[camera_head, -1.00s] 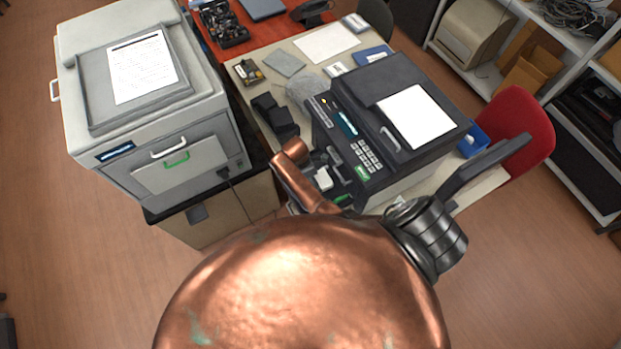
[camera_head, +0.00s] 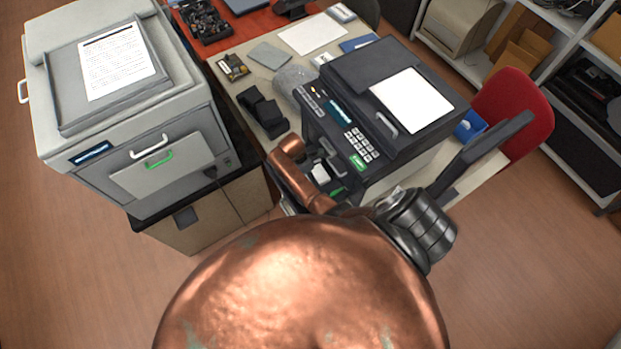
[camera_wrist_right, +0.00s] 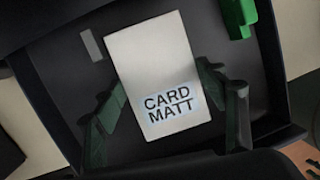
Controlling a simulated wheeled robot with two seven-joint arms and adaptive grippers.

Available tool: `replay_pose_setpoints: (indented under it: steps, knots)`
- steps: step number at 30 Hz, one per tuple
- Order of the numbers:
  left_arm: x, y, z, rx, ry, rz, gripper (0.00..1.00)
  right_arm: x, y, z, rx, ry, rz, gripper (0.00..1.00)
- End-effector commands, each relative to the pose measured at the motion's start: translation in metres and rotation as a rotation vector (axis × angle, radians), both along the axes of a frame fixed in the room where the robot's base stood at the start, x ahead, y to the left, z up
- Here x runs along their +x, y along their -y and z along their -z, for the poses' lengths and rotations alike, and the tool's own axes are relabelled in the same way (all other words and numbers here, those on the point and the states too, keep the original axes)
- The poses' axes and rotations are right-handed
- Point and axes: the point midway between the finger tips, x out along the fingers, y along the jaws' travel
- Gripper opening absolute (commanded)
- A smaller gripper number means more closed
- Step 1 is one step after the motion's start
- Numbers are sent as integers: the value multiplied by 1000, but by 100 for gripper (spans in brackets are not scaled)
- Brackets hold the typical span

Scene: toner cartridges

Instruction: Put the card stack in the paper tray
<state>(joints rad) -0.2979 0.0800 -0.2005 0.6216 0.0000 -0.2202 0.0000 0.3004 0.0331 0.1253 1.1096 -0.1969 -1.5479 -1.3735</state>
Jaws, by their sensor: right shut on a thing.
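The card stack (camera_wrist_right: 165,60) is a white block marked "CARD MATT". In the right wrist view it lies between the dark green fingers of my right gripper (camera_wrist_right: 160,82), which is shut on it. The dark paper tray (camera_wrist_right: 75,75) surrounds the stack in that view; whether the stack rests on its floor I cannot tell. In the head view the stack shows as a small white patch (camera_head: 320,172) by the front of the black printer (camera_head: 385,100). My arm hides much of that spot. My left gripper is not in view.
A green tab (camera_wrist_right: 238,15) stands at the tray's upper right in the wrist view. A large grey copier (camera_head: 130,120) stands left of the printer. Black parts (camera_head: 262,110) lie on the desk between them. A red chair (camera_head: 515,115) stands at right.

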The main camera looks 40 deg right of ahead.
Motion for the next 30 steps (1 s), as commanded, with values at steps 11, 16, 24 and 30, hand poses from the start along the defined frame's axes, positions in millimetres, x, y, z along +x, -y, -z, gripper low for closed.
replay_pose_setpoints:
  steps: [11, 16, 24, 30]
  knots:
    - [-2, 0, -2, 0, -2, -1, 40, 0, -1, -1, 2, 0, -1, 74]
    - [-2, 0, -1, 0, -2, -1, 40, 0, -1, -1, 2, 0, -1, 84]
    - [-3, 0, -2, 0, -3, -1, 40, 0, -1, -2, 2, 1, -1, 84]
    - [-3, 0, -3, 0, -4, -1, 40, 5, -5, -22, 2, 5, -2, 84]
